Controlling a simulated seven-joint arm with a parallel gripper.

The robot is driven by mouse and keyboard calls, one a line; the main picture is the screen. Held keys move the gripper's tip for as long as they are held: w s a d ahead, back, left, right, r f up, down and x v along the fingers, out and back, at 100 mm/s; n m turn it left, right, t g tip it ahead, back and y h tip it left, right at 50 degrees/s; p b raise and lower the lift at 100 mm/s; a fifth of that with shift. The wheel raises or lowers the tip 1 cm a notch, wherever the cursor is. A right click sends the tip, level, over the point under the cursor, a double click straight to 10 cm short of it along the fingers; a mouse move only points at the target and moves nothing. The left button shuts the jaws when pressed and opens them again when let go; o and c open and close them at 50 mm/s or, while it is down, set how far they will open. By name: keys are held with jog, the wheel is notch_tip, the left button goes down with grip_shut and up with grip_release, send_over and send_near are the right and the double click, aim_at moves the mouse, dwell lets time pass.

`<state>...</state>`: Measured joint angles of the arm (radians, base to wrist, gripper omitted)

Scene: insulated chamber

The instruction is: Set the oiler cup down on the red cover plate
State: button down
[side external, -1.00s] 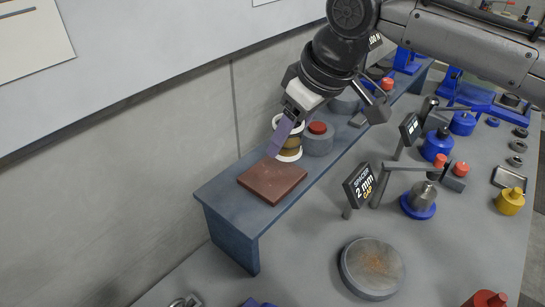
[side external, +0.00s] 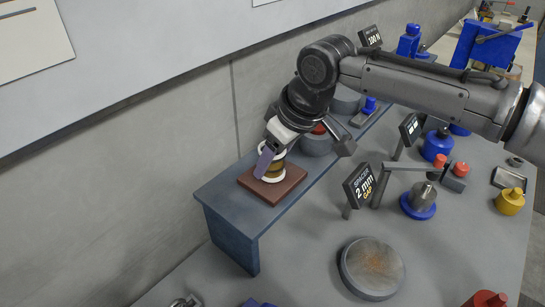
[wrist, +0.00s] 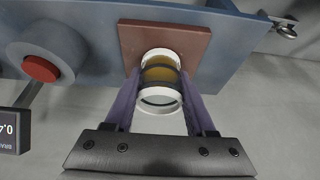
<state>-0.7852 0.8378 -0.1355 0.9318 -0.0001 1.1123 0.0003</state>
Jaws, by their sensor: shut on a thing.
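The oiler cup (side external: 275,170) has white rims and an amber middle. My gripper (side external: 266,162) is shut on it, with one purple finger on its near side in the side view. In the wrist view the cup (wrist: 161,77) sits between both purple fingers of my gripper (wrist: 160,95). The red cover plate (side external: 291,190) is a flat reddish-brown square on the blue-grey shelf. The cup is over the plate, its lower rim at or very near the plate's top; I cannot tell if they touch. The plate also shows in the wrist view (wrist: 196,40).
The blue-grey shelf (side external: 232,195) runs along the wall. A grey cylinder with a red button (wrist: 45,55) stands on it beside the plate. A "SPACER 2 mm GAP" sign (side external: 359,185) and a round grey disc (side external: 371,267) stand on the lower table.

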jog(key=shift+c, duration=1.2)
grip_release()
jog(key=shift+f, duration=0.1)
jog(key=v, duration=1.2)
jog(key=shift+d+r, duration=0.1)
jog(key=shift+r, duration=0.1)
